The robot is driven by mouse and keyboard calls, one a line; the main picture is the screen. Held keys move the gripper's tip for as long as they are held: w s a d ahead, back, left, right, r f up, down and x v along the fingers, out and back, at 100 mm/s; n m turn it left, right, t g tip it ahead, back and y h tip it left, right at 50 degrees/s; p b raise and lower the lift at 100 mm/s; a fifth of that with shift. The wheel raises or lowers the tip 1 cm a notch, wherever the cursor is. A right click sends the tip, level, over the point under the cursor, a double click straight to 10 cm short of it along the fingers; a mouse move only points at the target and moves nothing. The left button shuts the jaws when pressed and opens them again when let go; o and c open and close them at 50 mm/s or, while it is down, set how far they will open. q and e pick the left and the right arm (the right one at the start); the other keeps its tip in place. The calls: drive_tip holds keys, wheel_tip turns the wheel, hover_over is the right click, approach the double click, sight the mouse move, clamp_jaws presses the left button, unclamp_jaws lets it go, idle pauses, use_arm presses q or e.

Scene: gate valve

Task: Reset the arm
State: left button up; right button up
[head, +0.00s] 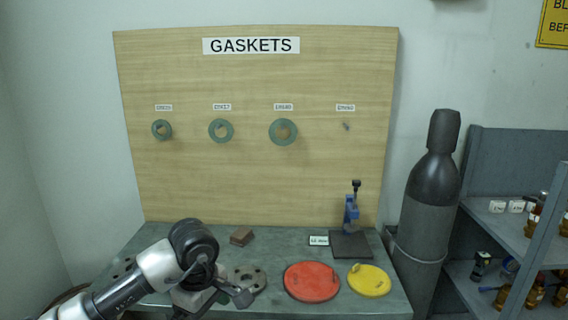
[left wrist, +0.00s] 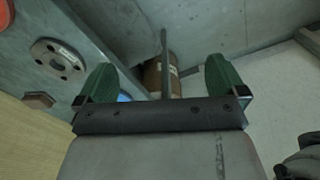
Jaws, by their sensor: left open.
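My left arm comes in from the left in the head view, low over the front of the grey-green workbench (head: 130,240). My left gripper (head: 205,298) is partly hidden by its own wrist there, beside a grey flange (head: 247,280) with bolt holes. In the left wrist view the two green fingers of my left gripper (left wrist: 160,82) are wide apart with nothing held between them. A round flange (left wrist: 58,58) lies on the bench, left of the fingers in that view. My right gripper is not in view.
The bench holds a brown block (head: 241,236), a red disc (head: 311,281), a yellow disc (head: 369,280) and a blue press (head: 351,222). A gasket board (head: 260,180) stands behind. A dark cylinder (head: 430,190) and shelves (head: 510,222) are at right. A brown drum (left wrist: 152,76) shows beyond the fingers.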

use_arm(q)
drive_tip(key=d+f+n+g+h, duration=0.1)
drive_tip(key=d+f+n+h, duration=1.05)
drive_tip(key=h, duration=0.25)
drive_tip(key=a+f+n+t+y, duration=0.1)
drive_tip(key=a+f+n+t, duration=0.25)
drive_tip(key=f+n, duration=0.4)
drive_tip(key=s+a+f+n+t+y, duration=0.1)
drive_tip(key=a+f+n+t, duration=0.1)
drive_tip(key=f+n+t, duration=0.55)
drive_tip(key=a+f+n+t+y, duration=0.1)
drive_tip(key=a+f+n+t, duration=0.3)
drive_tip(key=n, duration=0.6)
drive_tip(key=s+a+f+n+g+y, duration=0.35)
drive_tip(key=s+f+n, duration=0.25)
drive_tip(key=s+f, duration=0.3)
drive_tip(key=s+a+f+n+g+y, duration=0.2)
drive_tip(key=s+a+f+n+y, duration=0.35)
drive_tip(key=f, duration=0.55)
drive_tip(key=s+f+n+g+y, duration=0.1)
drive_tip(key=s+f+n+g, duration=0.2)
drive_tip(key=s, duration=1.1)
drive_tip(key=s+a+f+n+g+y, duration=0.1)
drive_tip(key=s+f+n+g, duration=0.3)
drive_tip(key=s, duration=1)
drive_tip(key=shift+s+a+f+n, duration=0.3)
drive_tip(key=shift+s+f+n, duration=0.1)
drive_tip(key=shift+f+n, duration=0.3)
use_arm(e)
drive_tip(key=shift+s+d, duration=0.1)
